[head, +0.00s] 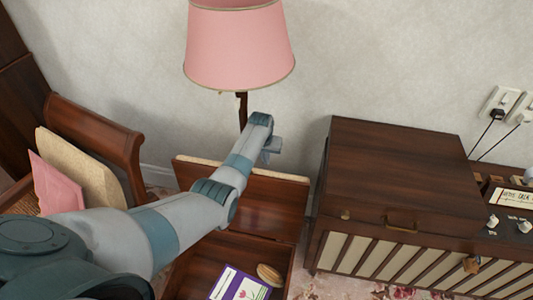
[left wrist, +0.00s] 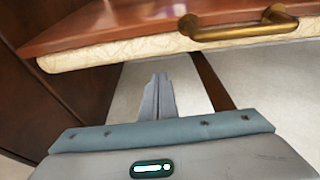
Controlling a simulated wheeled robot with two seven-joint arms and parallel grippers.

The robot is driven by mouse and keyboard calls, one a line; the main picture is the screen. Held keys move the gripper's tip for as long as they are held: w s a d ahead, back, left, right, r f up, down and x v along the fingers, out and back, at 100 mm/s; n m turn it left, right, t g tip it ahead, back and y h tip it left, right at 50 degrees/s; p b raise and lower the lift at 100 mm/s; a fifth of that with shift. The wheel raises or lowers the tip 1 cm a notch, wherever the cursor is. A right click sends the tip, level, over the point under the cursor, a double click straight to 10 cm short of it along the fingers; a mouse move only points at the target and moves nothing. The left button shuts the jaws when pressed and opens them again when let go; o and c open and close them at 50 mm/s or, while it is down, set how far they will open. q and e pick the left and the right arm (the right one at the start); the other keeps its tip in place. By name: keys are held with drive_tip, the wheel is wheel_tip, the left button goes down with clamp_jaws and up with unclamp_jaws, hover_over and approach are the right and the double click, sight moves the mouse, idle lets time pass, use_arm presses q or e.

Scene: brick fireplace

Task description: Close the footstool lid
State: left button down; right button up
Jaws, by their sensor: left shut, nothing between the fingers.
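The footstool lid (head: 270,202) stands open, tilted up at the back of the footstool box (head: 200,270), with its wooden side facing me and a cream padded edge along the top. My left arm reaches across the box and lid. My left gripper (head: 271,147) is just above and beyond the lid's top edge, apart from it in the head view. In the left wrist view the gripper (left wrist: 158,97) is shut and empty, near the lid's cream padding (left wrist: 125,50). A brass handle (left wrist: 240,30) shows there against the wood. My right gripper is out of view.
A purple-and-white book (head: 240,285) and a tan round item (head: 269,274) lie inside the box. A pink-shaded lamp (head: 238,45) stands behind. A dark wooden cabinet (head: 395,175) is close on the right, and a chair with cushions (head: 85,170) is on the left.

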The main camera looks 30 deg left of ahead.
use_arm(q)
drive_tip(key=shift+s+d+p, duration=0.25)
drive_tip(key=shift+s+p, duration=0.35)
drive_tip(key=shift+s, duration=0.35)
